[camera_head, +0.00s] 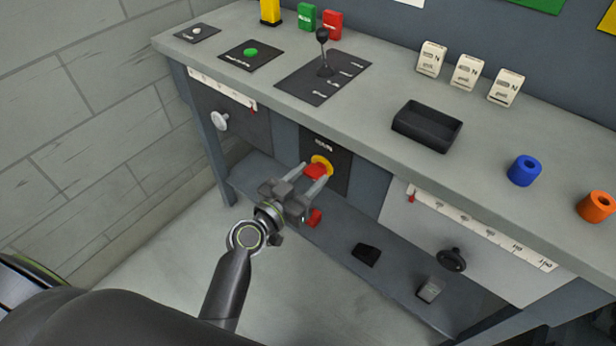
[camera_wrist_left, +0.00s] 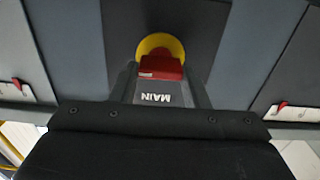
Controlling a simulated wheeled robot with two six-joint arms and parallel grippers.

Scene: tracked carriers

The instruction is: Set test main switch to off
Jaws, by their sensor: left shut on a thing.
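The main switch is a red handle (camera_head: 316,171) on a yellow round plate (camera_head: 323,162), set in a dark panel on the bench front. A label above it in the head view is small; the wrist view shows the word MAIN upside down. My left gripper (camera_head: 312,178) is shut on the red handle, with one finger on each side of it. In the left wrist view the red handle (camera_wrist_left: 161,66) sits between the fingers, in front of the yellow plate (camera_wrist_left: 160,43). The handle's exact turn is hard to tell. My right gripper is not in view.
The bench top holds a lever (camera_head: 323,50), a green button (camera_head: 251,51), a black tray (camera_head: 427,126), and blue (camera_head: 525,170) and orange (camera_head: 597,207) rings. Two knobs, white (camera_head: 219,121) and black (camera_head: 452,260), stick out of the front. A low shelf lies below.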

